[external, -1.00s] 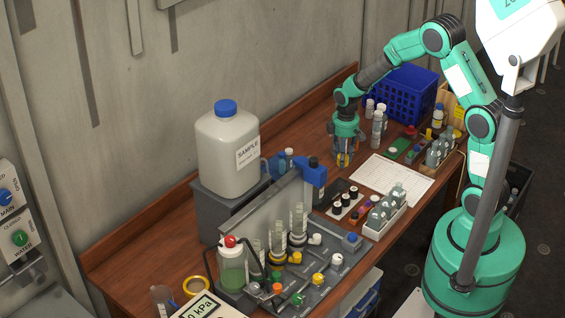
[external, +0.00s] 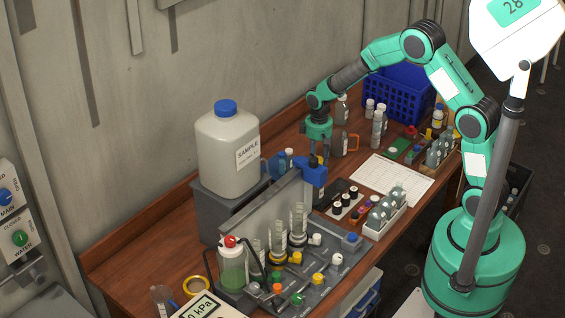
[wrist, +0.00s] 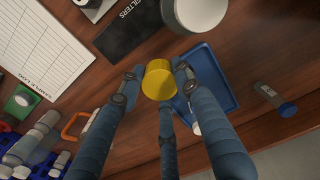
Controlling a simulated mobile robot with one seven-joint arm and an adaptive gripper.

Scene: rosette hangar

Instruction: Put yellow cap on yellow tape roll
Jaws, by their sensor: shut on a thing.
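My gripper (external: 319,158) hangs over the middle of the bench, near the rack's blue top. In the wrist view its fingers (wrist: 155,84) are closed around the yellow cap (wrist: 158,78). The cap is held above the bench, over one edge of a blue tray. The yellow tape roll (external: 197,286) lies flat at the near left end of the bench, a ring with an open centre, well away from my gripper. It is not in the wrist view.
A large sample jug (external: 228,150) on a grey box and a valve rack (external: 310,275) with bottles stand between my gripper and the roll. The wrist view shows a blue tray (wrist: 222,92) and a blue-capped vial (wrist: 272,96).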

